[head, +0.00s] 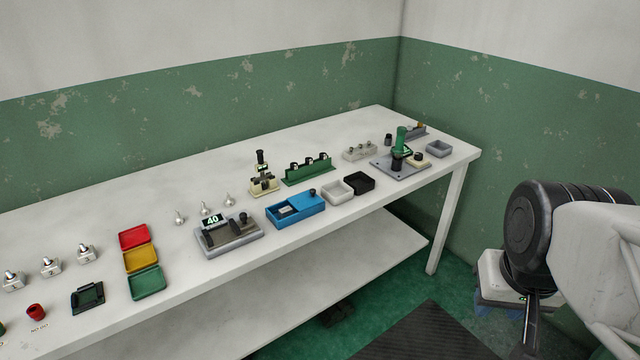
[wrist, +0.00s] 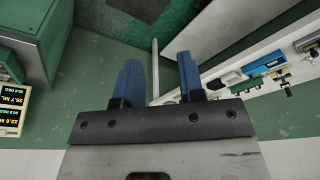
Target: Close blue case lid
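The blue case (head: 295,208) sits near the front edge of the white bench in the head view. Its left part is uncovered and a pale item (head: 288,211) shows inside. A blue lid panel (head: 310,200) with a dark knob (head: 312,192) covers the right part. The case also shows small in the wrist view (wrist: 264,65). My gripper (wrist: 159,82) is open, its two blue fingers apart with nothing between them.
The white bench (head: 180,270) holds a grey scale-like device reading 40 (head: 228,236) left of the case, and white (head: 338,192) and black (head: 359,181) trays right of it. A green rack (head: 308,170) stands behind. A lower shelf (head: 330,265) runs beneath.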

